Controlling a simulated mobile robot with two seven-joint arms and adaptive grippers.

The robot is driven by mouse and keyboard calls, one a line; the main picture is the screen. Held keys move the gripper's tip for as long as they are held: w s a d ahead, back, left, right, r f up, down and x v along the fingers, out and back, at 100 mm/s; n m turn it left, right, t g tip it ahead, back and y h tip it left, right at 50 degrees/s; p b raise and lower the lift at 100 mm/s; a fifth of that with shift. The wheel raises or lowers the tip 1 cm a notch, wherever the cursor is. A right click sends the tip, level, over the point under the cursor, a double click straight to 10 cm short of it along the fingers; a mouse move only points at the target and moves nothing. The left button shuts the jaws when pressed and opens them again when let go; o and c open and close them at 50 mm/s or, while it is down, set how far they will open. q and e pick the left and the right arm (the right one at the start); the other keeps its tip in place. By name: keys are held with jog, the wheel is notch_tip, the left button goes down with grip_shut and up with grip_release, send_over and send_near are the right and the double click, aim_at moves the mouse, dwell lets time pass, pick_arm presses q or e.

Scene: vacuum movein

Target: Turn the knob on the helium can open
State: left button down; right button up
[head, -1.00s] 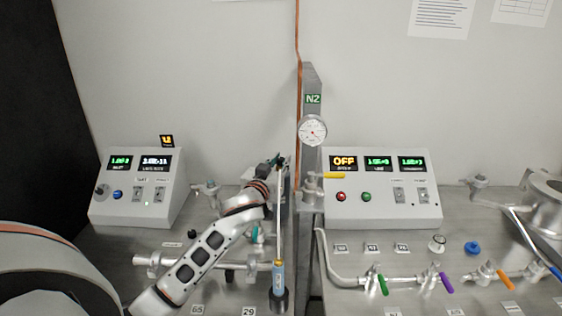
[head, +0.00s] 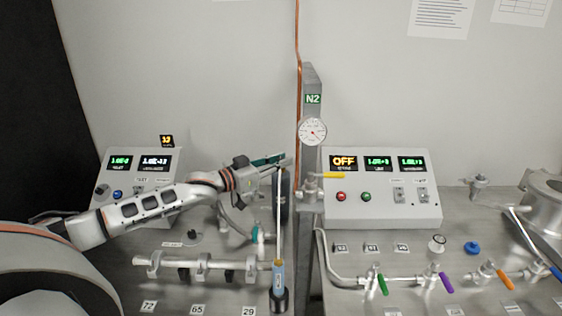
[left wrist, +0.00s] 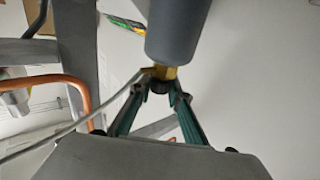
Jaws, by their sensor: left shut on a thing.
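The helium can looks like a dark grey cylinder (left wrist: 178,32) in the left wrist view, with a brass fitting (left wrist: 164,72) at its end. A small black knob (left wrist: 160,87) sits at the fitting, between my green fingertips. My left gripper (left wrist: 161,84) is shut on this knob. In the head view my left gripper (head: 282,160) is at the top of a dark upright cylinder (head: 285,200) beside the grey post. The knob is hidden there by the fingers. My right gripper is not in view.
A grey post (head: 311,85) with a gauge (head: 312,131) stands just right of the gripper. Control boxes (head: 382,208) and pipes with coloured valve handles (head: 447,283) fill the bench.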

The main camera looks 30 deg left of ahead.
pick_arm(q)
jog(key=shift+w+a+r+m+g+h, duration=0.1)
jog(key=shift+m+g+h, duration=1.4)
jog(key=shift+h, duration=0.8)
jog(key=shift+m+g+h+b, duration=0.55)
jog(key=shift+m+g+h, duration=0.05)
jog(key=shift+m+h, duration=0.4)
jog(key=shift+f+m+g+h+b, duration=0.2)
jog(key=shift+m+g+h+b, duration=0.4)
jog(key=shift+g+b, duration=0.15)
jog(key=shift+f+m+g+h+b, duration=0.15)
jog(key=shift+m+g+h+b, duration=0.5)
jog(key=shift+b, duration=0.45)
jog(key=m+g+h+b, duration=0.1)
jog(key=m+g+b, duration=0.1)
jog(key=b, duration=0.3)
jog(key=shift+g+b, duration=0.4)
jog(key=shift+g, duration=0.2)
jog(key=shift+h, duration=0.25)
jog(key=shift+r+m+g+b, duration=0.25)
jog(key=shift+m+g+b, duration=0.1)
jog(key=shift+g+b, duration=0.15)
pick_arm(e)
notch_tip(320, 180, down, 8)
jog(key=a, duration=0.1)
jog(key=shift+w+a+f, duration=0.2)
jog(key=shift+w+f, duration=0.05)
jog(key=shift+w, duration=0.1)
